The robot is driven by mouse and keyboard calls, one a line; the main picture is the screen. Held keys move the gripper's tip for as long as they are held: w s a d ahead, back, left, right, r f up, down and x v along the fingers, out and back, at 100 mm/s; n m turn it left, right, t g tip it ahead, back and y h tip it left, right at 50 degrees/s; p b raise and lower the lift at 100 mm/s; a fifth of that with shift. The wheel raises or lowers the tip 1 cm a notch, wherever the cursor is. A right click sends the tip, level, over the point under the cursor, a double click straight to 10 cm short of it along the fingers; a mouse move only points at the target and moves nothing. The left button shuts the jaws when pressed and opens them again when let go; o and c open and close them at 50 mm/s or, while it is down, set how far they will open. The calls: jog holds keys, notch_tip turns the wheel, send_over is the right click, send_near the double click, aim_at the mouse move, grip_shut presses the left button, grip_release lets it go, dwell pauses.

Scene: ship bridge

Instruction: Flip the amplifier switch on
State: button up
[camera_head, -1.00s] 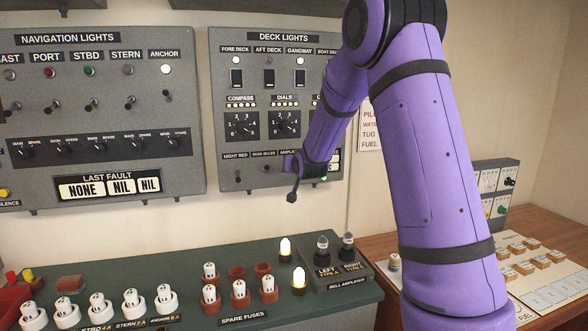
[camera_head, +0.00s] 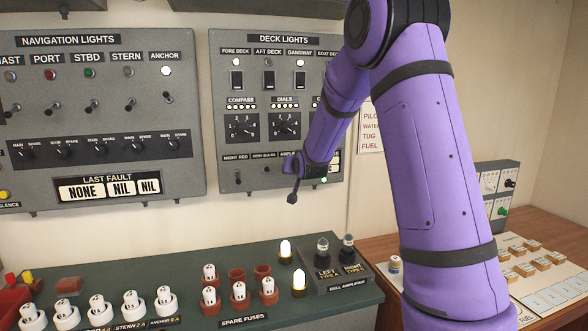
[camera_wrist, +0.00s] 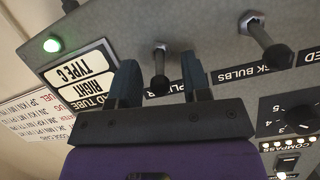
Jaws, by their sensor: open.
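The amplifier switch (camera_wrist: 160,72) is a dark toggle lever on a round metal base, in the wrist view. That view is upside down, and the lever's tip shows below its base in the picture. My gripper (camera_wrist: 160,63) is open, with one dark finger on each side of the lever; I cannot tell whether either touches it. The gripper partly covers the amplifier label. In the head view my gripper (camera_head: 295,178) is at the lower edge of the deck lights panel (camera_head: 222,100), by the amplifier label, and hides the switch.
A similar toggle (camera_wrist: 268,43) stands beside it, labelled for bulbs. A lit green lamp (camera_wrist: 52,44) and the "Right Type C" display (camera_wrist: 82,75) are on the other side. Below the panel, a green desk (camera_head: 190,275) holds fuses and bulbs.

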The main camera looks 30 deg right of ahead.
jog(key=v, duration=1)
jog(key=shift+s, duration=0.2)
jog(key=s+a+r+n+g+y, duration=0.1)
jog(key=s+a, duration=0.4)
jog(key=s, duration=0.7)
jog(key=s+a+r+n+g+y, duration=0.1)
jog(key=s+a+g, duration=0.3)
jog(key=s, duration=0.8)
jog(key=s+a+r+n+g+y, duration=0.1)
jog(key=s+a+n+g+y, duration=0.1)
jog(key=s+a, duration=0.5)
jog(key=s+n+g, duration=0.1)
jog(key=s, duration=0.3)
jog(key=shift+s+r+n, duration=0.3)
jog(key=shift+s+r, duration=0.05)
jog(key=shift+s, duration=0.05)
